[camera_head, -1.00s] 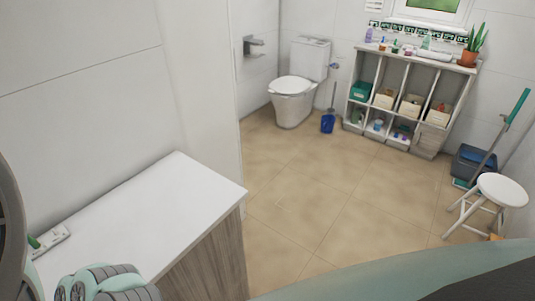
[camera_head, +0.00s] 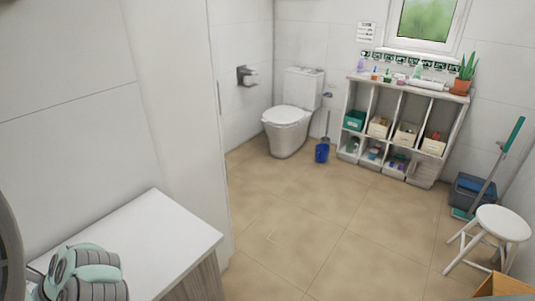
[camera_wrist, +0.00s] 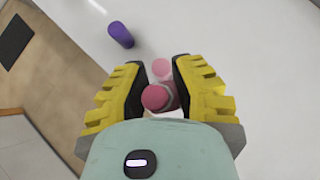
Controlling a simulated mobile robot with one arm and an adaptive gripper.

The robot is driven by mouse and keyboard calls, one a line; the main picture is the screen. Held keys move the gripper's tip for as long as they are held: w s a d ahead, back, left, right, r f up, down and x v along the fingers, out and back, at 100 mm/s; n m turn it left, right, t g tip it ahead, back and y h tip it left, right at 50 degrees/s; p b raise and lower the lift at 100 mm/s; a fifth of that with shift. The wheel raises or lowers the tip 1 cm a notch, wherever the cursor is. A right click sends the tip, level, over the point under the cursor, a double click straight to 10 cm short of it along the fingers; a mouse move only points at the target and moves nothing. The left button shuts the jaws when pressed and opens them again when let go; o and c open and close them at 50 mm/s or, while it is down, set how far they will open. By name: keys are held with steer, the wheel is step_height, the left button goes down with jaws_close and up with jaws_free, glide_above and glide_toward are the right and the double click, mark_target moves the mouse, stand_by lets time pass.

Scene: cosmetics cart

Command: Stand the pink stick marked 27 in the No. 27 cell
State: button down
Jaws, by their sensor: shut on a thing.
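In the wrist view, my gripper (camera_wrist: 159,75) has its yellow and black fingers shut on a pink stick (camera_wrist: 156,98). The stick's rounded end faces the camera. A paler pink round shape (camera_wrist: 161,69) shows just beyond it between the fingertips; I cannot tell whether it is part of the same stick. No number is readable on it. A white surface lies below and beyond the fingers. I do not make out the No. 27 cell in either view.
A purple cylinder (camera_wrist: 120,34) is on the white surface beyond the left finger. In the head view, a white counter (camera_head: 165,240) is at lower left. Open tiled floor (camera_head: 300,215) leads to a shelf unit (camera_head: 427,172), a toilet (camera_head: 287,125) and a stool (camera_head: 503,223).

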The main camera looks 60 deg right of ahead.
steer(key=w+r+m+t+h, duration=0.3)
steer(key=w+r+m+h, duration=0.3)
steer(key=w+r+m, duration=0.4)
step_height(320, 180, up, 38)
steer(key=p, duration=3.7)
steer(key=shift+w+d+r+n+p, duration=0.2)
steer(key=shift+w+d+n+p, duration=0.1)
steer(key=shift+w+d+n, duration=0.15)
